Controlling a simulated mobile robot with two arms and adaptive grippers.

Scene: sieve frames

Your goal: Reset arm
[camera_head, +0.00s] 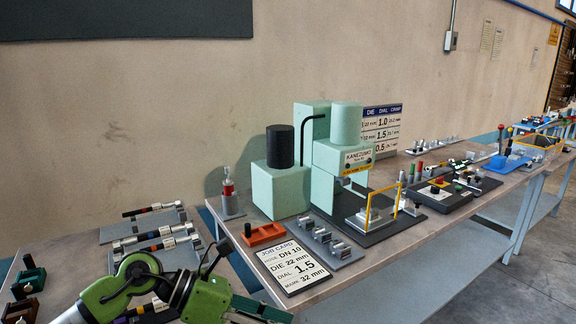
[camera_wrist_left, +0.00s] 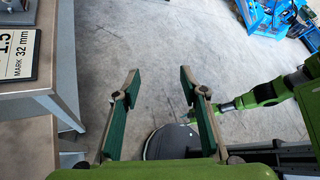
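My left arm (camera_head: 125,278) comes in at the lower left of the head view, bent in front of the bench. Another green arm link, apparently of my right arm, enters at the right of that view. No right gripper can be made out in either view.
The job card (camera_head: 292,266) lies at the bench's front edge, beside a grey rack (camera_head: 325,241) and an orange block (camera_head: 263,233). A mint-green press (camera_head: 345,150) stands behind. Tools lie on the left bench. In the left wrist view a bench edge is at left and blue equipment (camera_wrist_left: 262,14) at top right.

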